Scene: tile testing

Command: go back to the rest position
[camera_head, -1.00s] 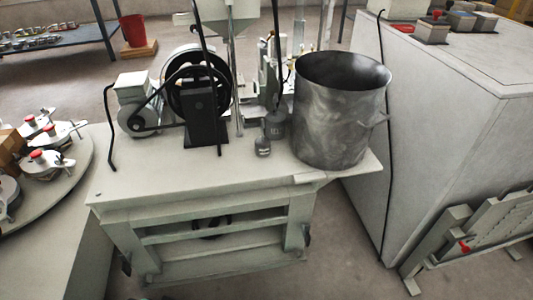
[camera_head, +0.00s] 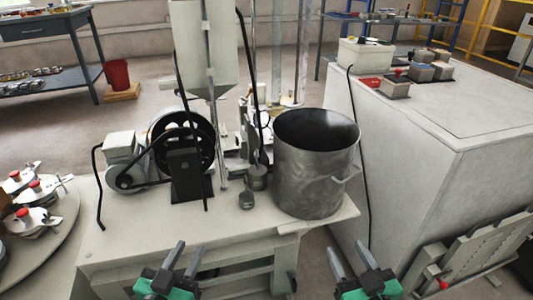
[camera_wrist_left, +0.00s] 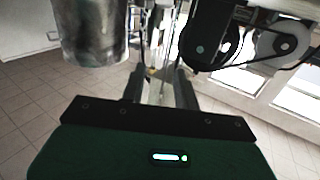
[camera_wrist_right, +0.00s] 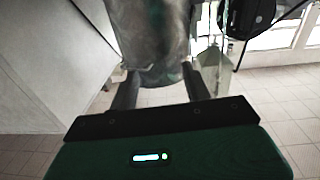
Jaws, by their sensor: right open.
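My left gripper (camera_head: 188,250) and my right gripper (camera_head: 347,250) show at the bottom of the head view, in front of the pale work table (camera_head: 110,240). Both point forward, with their fingers apart and nothing between them. The left fingers also show in the left wrist view (camera_wrist_left: 159,80), with a smaller gap than the right ones. The right fingers show in the right wrist view (camera_wrist_right: 159,76), with the metal pot beyond them. I cannot tell the exact distance from the grippers to the table edge.
A large metal pot (camera_head: 315,165) stands at the table's right end. A belt-driven machine (camera_head: 185,160) stands on the left. A round plate (camera_head: 55,235) with red-knobbed parts is at far left. A big pale cabinet (camera_head: 430,130) is on the right, with a slatted frame (camera_head: 475,255) against it.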

